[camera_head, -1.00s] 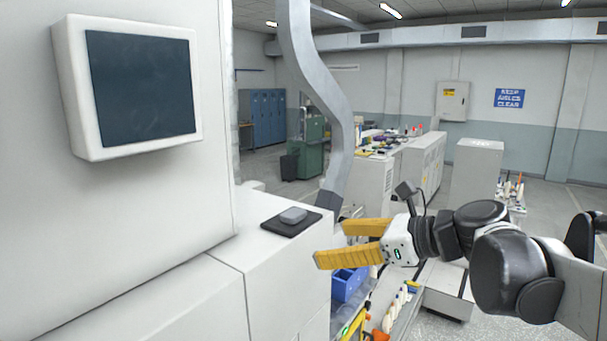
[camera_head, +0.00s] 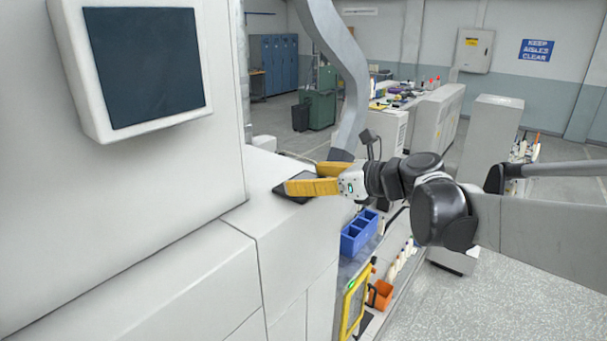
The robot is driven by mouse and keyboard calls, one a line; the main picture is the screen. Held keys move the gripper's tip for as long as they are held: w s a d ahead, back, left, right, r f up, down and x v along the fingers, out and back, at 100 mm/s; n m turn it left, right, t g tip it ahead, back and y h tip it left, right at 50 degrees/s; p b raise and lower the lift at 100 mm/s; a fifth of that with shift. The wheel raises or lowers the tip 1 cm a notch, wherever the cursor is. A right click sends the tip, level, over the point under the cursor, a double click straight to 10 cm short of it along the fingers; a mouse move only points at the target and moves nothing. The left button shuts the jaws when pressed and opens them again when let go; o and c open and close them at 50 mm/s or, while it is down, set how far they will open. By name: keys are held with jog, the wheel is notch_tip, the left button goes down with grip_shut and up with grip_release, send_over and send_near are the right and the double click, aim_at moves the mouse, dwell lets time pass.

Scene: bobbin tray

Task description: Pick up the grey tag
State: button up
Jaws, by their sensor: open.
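A dark flat tray (camera_head: 281,189) lies on the white machine ledge, partly covered by my gripper. My gripper (camera_head: 303,177) has its yellow fingers spread, one nearer and one farther, reaching in from the right over the tray. A small grey sliver, which looks like the grey tag (camera_head: 304,175), shows between the fingers; the near finger hides most of it. I cannot tell whether either finger touches it.
A white machine wall with a dark screen (camera_head: 146,67) stands left of the tray. A grey duct (camera_head: 340,60) comes down just behind the gripper. Blue bins (camera_head: 358,232) and a yellow frame (camera_head: 354,300) sit below the ledge on the right. The front ledge is clear.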

jog(key=shift+w+a+f, duration=0.1)
jog(key=shift+c, duration=0.5)
jog(key=c, duration=0.9)
jog(key=shift+r, duration=0.2)
